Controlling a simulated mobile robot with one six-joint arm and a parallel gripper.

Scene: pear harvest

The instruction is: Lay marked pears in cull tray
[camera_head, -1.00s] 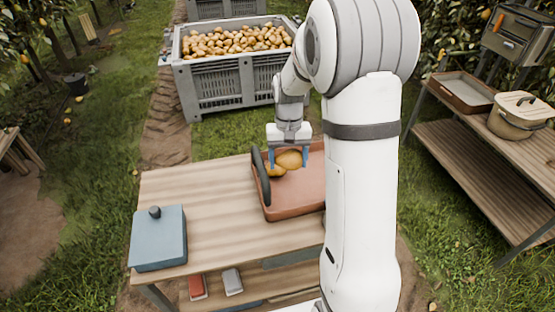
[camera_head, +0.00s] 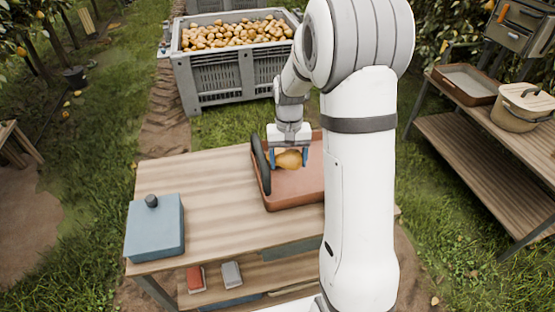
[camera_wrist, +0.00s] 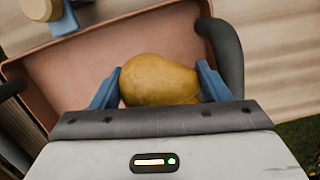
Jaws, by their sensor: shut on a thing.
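My gripper (camera_head: 290,160) is shut on a yellow-brown pear (camera_head: 289,159), held between its blue fingers. The pear also fills the middle of the wrist view (camera_wrist: 158,80). It is over the left part of a reddish-brown tray (camera_head: 293,205) with dark handles, on the wooden table. I cannot tell whether the pear touches the tray floor. A bit of yellow shows below the pear in the wrist view; I cannot tell if it is a second pear. No mark is visible on the side I see. My arm hides the tray's right part.
A blue-grey lidded box (camera_head: 155,227) stands at the table's front left. A grey crate full of pears (camera_head: 235,78) stands behind the table. A shelf at right holds a brown tray (camera_head: 466,86) and a lidded pot (camera_head: 522,108). The table's left middle is clear.

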